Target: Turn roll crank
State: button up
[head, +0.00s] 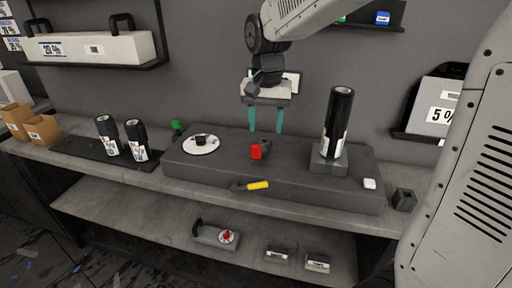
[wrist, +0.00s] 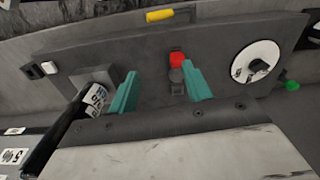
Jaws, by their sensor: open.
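My gripper (head: 265,122) has two teal fingers pointing down, apart with nothing between them. It hangs above the middle of the dark grey bench block (head: 300,178). A red knob (head: 256,151) on a dark mount is just below and slightly left; in the wrist view the red knob (wrist: 177,59) lies ahead of the right finger. A white disc (head: 201,144) with a black off-centre knob sits on the block's left part, and it shows at right in the wrist view (wrist: 256,62). A yellow-handled lever (head: 257,185) is at the front edge. I cannot tell which is the roll crank.
A black roll (head: 339,115) stands upright in a holder on the block's right, near my gripper. Two shorter rolls (head: 108,136) stand at left on a dark mat. A lower shelf (head: 150,222) holds small items. The block's top between disc and roll is mostly clear.

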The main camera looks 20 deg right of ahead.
jog(key=m, duration=0.1)
send_over(256, 145)
notch_tip(256, 145, down, 3)
jog(key=shift+s+r, duration=0.15)
notch_tip(256, 145, down, 8)
jog(key=shift+r, duration=0.15)
jog(key=shift+c, duration=0.3)
grip_shut()
